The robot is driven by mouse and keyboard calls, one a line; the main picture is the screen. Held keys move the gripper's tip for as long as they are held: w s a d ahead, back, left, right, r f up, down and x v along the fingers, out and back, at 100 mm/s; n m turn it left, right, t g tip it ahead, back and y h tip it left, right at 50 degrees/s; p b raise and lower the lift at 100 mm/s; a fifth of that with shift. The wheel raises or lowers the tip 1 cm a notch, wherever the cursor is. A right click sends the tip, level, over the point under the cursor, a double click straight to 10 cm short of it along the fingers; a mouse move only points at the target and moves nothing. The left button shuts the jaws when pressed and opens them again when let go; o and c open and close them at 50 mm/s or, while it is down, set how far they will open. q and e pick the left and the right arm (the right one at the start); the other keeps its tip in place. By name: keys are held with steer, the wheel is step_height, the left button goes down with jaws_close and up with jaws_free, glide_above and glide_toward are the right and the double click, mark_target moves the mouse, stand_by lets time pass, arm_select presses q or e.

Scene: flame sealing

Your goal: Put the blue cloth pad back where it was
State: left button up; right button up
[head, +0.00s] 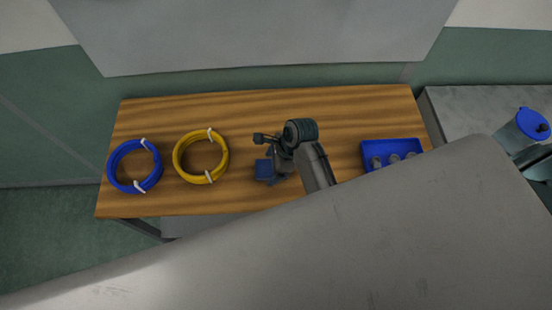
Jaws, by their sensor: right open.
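A small dark blue block-like thing (264,169), which looks like the blue cloth pad, is near the middle of the wooden table. My right gripper (277,179) is right beside it, on its right, and partly covers it. The gripper is open, and I cannot tell whether the pad lies between its fingers or touches them. My right arm comes in from the front right over the table. My left gripper is not in view.
A yellow coil (201,179) and a blue coil (111,165) lie on the table (230,108) to the left. A blue tray (391,143) with several grey items is at the right. A blue-lidded container (517,137) stands on a grey side surface. The table's back strip is clear.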

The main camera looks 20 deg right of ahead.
steer(key=b+v, duration=0.3)
steer(key=v, duration=0.9)
steer(key=shift+f, duration=0.15)
